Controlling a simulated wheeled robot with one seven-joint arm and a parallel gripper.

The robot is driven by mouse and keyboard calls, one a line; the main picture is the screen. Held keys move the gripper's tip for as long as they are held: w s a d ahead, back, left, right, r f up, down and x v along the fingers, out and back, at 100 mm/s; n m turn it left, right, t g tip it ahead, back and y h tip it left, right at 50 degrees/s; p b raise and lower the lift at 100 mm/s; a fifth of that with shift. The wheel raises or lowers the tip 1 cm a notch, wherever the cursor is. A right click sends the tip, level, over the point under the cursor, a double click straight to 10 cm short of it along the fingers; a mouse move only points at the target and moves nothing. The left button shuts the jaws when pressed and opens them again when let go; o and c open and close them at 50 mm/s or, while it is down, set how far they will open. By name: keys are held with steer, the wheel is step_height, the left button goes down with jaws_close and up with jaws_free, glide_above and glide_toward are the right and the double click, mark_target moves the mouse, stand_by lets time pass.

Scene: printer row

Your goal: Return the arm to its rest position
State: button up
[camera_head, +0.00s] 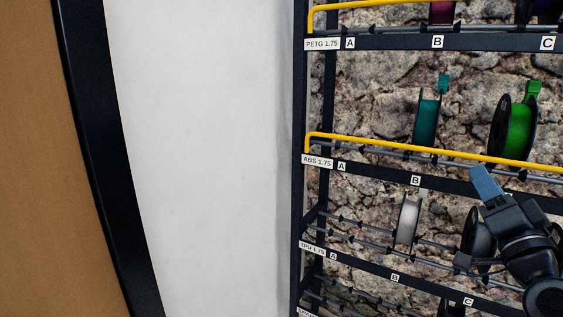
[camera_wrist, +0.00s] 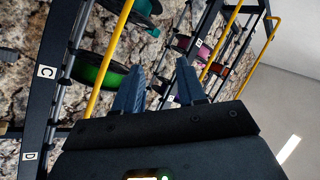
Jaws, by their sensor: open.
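My gripper (camera_head: 484,184) is at the right of the head view, in front of the shelf rack, near the front rail labelled ABS 1.75. Its blue fingers also show in the wrist view (camera_wrist: 158,90), apart from each other with nothing between them. My dark arm runs to the lower right corner of the head view and hides part of the rack there.
The rack holds a teal spool (camera_head: 427,120), a green spool (camera_head: 520,128), a white spool (camera_head: 407,220) and a black spool (camera_head: 478,236). Yellow bars (camera_head: 400,146) run along its shelves. A bare white wall (camera_head: 205,150) lies to the left.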

steer(key=s+a+f+n+g+p, duration=0.15)
steer(key=s+a+f, duration=0.35)
steer(key=s+f, duration=0.5)
steer(key=s+a+f+n+g+p, duration=0.1)
steer(key=s+a+f+n+g, duration=0.3)
steer(key=s+f, duration=0.65)
steer(key=s+a+r+n+y, duration=0.1)
steer(key=s+a, duration=0.1)
steer(key=s, duration=0.6)
steer(key=s+a+r+n+g+y+p, duration=0.1)
steer(key=s+a+r, duration=0.1)
steer(key=s, duration=0.6)
steer(key=s+a+r+n+g+y, duration=0.1)
steer(key=s+a+n, duration=0.1)
steer(key=s, duration=0.7)
steer(key=shift+a+r+p, duration=0.3)
steer(key=shift+a+p, duration=0.05)
steer(key=shift+a, duration=0.45)
